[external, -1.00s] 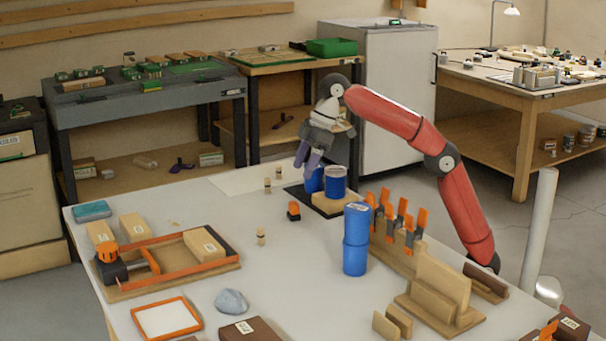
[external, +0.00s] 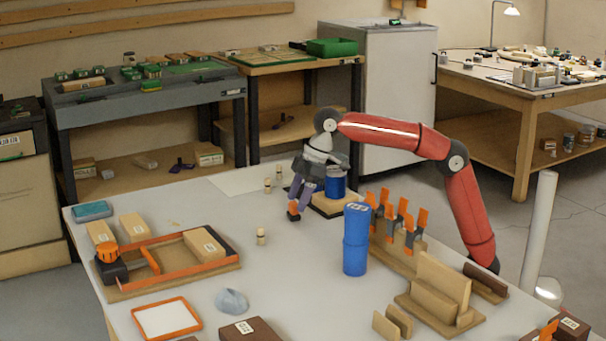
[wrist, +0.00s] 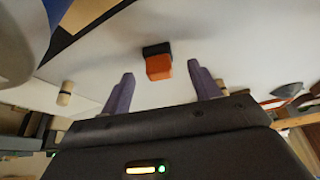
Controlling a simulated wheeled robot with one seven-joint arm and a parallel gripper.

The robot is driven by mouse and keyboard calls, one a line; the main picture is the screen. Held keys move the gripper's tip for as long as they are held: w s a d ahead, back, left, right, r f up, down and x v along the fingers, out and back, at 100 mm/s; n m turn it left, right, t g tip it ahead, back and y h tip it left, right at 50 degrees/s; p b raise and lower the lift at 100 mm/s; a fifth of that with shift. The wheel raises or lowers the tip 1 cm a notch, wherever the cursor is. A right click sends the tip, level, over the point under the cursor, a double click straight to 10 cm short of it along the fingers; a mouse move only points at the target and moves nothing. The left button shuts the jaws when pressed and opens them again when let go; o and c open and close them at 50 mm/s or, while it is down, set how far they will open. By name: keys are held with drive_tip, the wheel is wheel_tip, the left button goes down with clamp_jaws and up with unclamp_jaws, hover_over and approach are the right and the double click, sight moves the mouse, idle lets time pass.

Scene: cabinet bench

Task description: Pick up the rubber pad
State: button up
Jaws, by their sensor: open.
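A small block with an orange part and a black part (external: 293,212) sits on the grey-white bench; no label shows whether it is the rubber pad. My gripper (external: 301,197) is low over it, with its purple fingers pointing down. In the wrist view the orange and black block (wrist: 158,67) lies just beyond and between the two finger tips of my gripper (wrist: 161,70). The fingers are apart, with nothing held between them. Whether they touch the block cannot be told. A flat teal pad-like item (external: 92,210) lies at the bench's far left corner.
A tall blue cylinder (external: 356,240) and a wooden rack with orange clips (external: 400,240) stand farther right. Small wooden pegs (external: 261,237) stand nearby. The bench's middle is mostly clear.

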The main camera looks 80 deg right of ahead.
sight(295, 202)
drive_tip(key=x, duration=0.3)
drive_tip(key=shift+w+f, duration=0.15)
drive_tip(key=shift+f, duration=0.05)
drive_tip(key=c, duration=1.1)
drive_tip(key=shift+r, duration=0.1)
drive_tip(key=shift+r, duration=0.1)
